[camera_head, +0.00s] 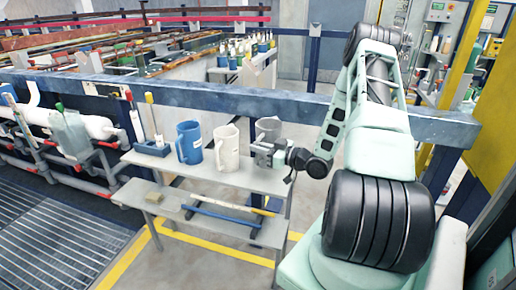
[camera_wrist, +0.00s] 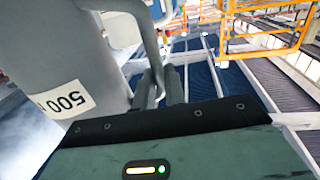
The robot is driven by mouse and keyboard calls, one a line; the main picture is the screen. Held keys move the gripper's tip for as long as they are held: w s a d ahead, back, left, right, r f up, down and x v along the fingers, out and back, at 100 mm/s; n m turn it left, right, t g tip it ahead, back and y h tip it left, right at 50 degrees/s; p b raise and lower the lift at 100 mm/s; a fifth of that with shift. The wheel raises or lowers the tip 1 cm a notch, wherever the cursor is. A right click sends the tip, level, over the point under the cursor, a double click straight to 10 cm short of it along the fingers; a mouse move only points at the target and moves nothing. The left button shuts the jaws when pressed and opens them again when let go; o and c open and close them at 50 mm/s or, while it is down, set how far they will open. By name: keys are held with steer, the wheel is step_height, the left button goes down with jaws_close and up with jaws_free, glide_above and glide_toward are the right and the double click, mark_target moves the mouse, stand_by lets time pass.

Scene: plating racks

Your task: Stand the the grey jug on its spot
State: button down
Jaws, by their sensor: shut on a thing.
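The grey jug (camera_head: 268,126) is at the right end of the row of jugs over the grey bench's top shelf (camera_head: 215,172). My gripper (camera_head: 264,153) is in front of it and hides its lower part, so I cannot tell whether its base touches the shelf. In the wrist view the grey jug (camera_wrist: 60,50) fills the left side, with a white "500" label. The fingers of my gripper (camera_wrist: 160,88) are shut on its handle (camera_wrist: 148,38). No marked spot can be made out.
A white jug (camera_head: 227,148) stands just left of the grey one, and a blue jug (camera_head: 189,142) beyond it. A blue holder with brushes (camera_head: 152,147) is at the shelf's left end. The lower shelf holds long-handled tools (camera_head: 225,214). A blue rail (camera_head: 240,98) runs behind.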

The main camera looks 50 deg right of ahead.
mark_target(259, 162)
steer(key=shift+f+b, duration=1.85)
steer(key=shift+f, duration=0.65)
steer(key=shift+f+b, duration=0.45)
steer(key=shift+f, duration=0.1)
steer(key=c, duration=1.4)
jaws_free()
steer(key=b+v, duration=0.1)
steer(key=v, duration=1.6)
steer(key=shift+s+b, duration=0.2)
steer(key=shift+b, duration=0.15)
steer(key=shift+d, duration=0.1)
